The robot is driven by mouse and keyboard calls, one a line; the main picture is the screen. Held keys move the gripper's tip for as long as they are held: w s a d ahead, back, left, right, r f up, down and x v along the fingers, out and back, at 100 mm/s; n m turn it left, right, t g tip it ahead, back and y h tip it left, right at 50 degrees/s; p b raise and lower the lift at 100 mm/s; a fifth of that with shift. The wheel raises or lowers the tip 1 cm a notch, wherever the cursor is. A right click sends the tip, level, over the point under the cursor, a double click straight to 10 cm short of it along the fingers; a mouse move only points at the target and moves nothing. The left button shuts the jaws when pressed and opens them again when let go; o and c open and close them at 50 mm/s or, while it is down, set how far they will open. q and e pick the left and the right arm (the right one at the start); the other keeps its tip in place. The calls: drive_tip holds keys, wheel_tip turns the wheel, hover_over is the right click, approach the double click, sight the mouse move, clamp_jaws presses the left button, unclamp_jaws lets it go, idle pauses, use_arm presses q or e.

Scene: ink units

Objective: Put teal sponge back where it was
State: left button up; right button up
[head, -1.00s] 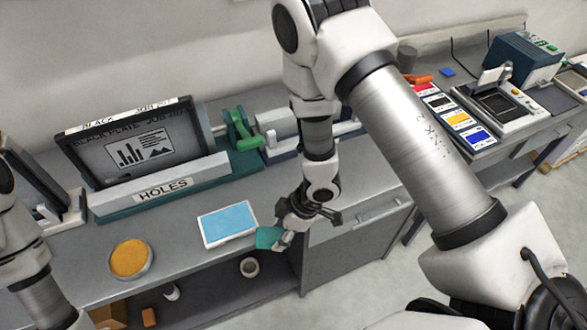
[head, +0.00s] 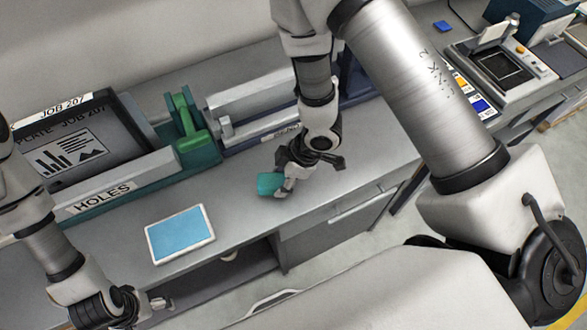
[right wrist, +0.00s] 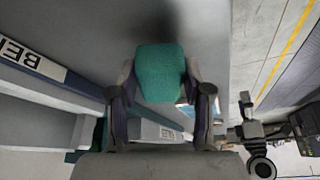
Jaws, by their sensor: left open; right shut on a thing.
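The teal sponge (head: 269,184) is held in my right gripper (head: 283,186), over the grey worktop to the right of the blue pad. In the right wrist view the teal sponge (right wrist: 160,72) sits between the two fingers of the right gripper (right wrist: 160,92), which are shut on its sides. I cannot tell whether it touches the worktop. My left gripper (head: 163,303) is open and empty at the lower left, in front of the bench edge.
A white-framed blue pad (head: 180,235) lies near the front edge. Behind stand the HOLES plate holder (head: 105,198), a green clamp (head: 186,130) and a grey bar fixture (head: 245,105). Ink pads and a device (head: 500,68) are at the right. Worktop around the sponge is clear.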

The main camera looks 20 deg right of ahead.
drive_tip(key=shift+s+a+f+b, duration=0.15)
drive_tip(key=shift+s+f+b, duration=0.15)
drive_tip(key=shift+f, duration=0.25)
drive_tip(key=shift+s+a+f+b, duration=0.15)
drive_tip(key=shift+f+b, duration=0.25)
drive_tip(key=shift+f, duration=0.15)
drive_tip(key=shift+s+a, duration=0.25)
drive_tip(key=shift+a, duration=0.05)
drive_tip(key=shift+w+a+r, duration=0.15)
drive_tip(key=shift+w+r, duration=0.05)
drive_tip(key=shift+w+f, duration=0.15)
drive_tip(key=shift+w, duration=0.1)
drive_tip(key=o, duration=1)
drive_tip(key=shift+w+d+f, duration=0.1)
drive_tip(key=shift+d, duration=0.4)
drive_tip(key=shift+s, duration=0.25)
drive_tip(key=shift+a+r, duration=0.2)
drive_tip(key=shift+r, duration=0.05)
drive_tip(key=shift+d+r, duration=0.1)
drive_tip(key=shift+r, duration=0.25)
use_arm(q)
drive_tip(key=shift+s+a+f+p, duration=0.1)
drive_tip(key=shift+a+f+p, duration=0.15)
drive_tip(key=shift+f, duration=0.25)
drive_tip(key=shift+a+f+p, duration=0.1)
drive_tip(key=shift+f+p, duration=0.1)
drive_tip(key=shift+f, duration=0.25)
use_arm(e)
drive_tip(key=v, duration=1.1)
